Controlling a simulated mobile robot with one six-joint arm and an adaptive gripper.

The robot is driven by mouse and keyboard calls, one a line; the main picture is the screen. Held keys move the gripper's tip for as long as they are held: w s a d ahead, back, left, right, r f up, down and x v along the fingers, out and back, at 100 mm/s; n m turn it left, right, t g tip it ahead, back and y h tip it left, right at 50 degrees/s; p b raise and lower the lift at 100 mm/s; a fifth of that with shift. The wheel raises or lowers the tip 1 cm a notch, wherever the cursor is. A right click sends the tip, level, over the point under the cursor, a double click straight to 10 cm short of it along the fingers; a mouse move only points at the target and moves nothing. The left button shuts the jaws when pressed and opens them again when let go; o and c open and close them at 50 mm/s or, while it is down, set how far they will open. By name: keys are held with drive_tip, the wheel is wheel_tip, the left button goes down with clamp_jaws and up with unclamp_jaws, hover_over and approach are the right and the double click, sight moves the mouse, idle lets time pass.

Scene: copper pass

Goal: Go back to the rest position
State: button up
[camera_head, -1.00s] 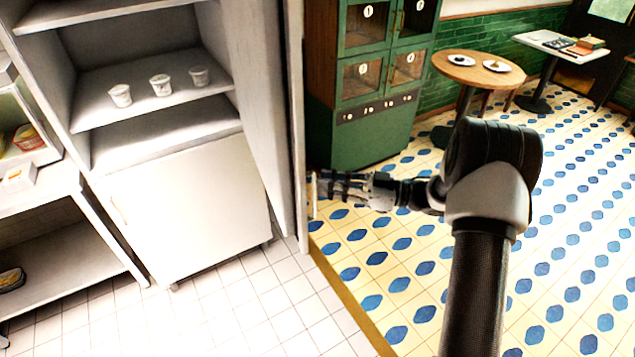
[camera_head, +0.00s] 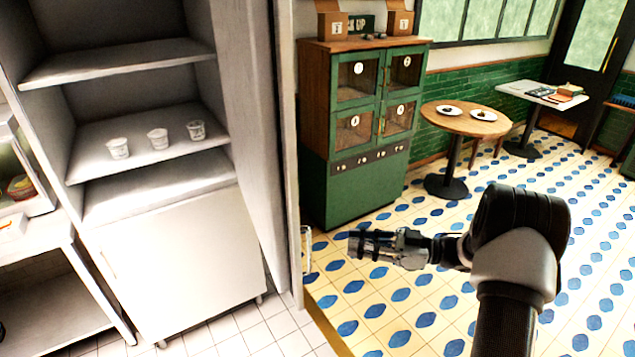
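My gripper (camera_head: 366,243) is at the end of my arm, which reaches in from the lower right and points left. It hangs in the air over the blue-and-yellow tiled floor, to the right of the wall edge. Its fingers are small and dark in this view, and I cannot tell whether they are open or shut.
A white shelf unit (camera_head: 150,157) on the left holds three white cups (camera_head: 157,139). A green locker cabinet (camera_head: 360,185) with boxes on top stands behind my gripper. A round wooden table (camera_head: 465,122) with two plates and a white table (camera_head: 536,92) stand farther back.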

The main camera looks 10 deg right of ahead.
drive_tip(key=w+r+m+t+h+b, duration=0.1)
drive_tip(key=w+r+m+t+h, duration=0.2)
drive_tip(key=w+r+t+h, duration=0.5)
wheel_tip(320, 180, up, 10)
drive_tip(key=s+d+m+g+h, duration=0.1)
drive_tip(key=s+d+m+h, duration=0.15)
drive_tip(key=m+h, duration=0.45)
drive_tip(key=s+a+f+m+g, duration=0.1)
drive_tip(key=s+a+f+g, duration=0.2)
drive_tip(key=s, duration=0.8)
drive_tip(key=s+a+f+m+g+h+b, duration=0.1)
drive_tip(key=s+a+f+g, duration=0.2)
drive_tip(key=s, duration=0.9)
drive_tip(key=s+a+f+m+g+b, duration=0.1)
drive_tip(key=s+a+f+g, duration=0.2)
drive_tip(key=s, duration=0.9)
drive_tip(key=shift+a+f+h, duration=0.3)
drive_tip(key=shift+a+f, duration=0.4)
drive_tip(key=shift+a, duration=0.45)
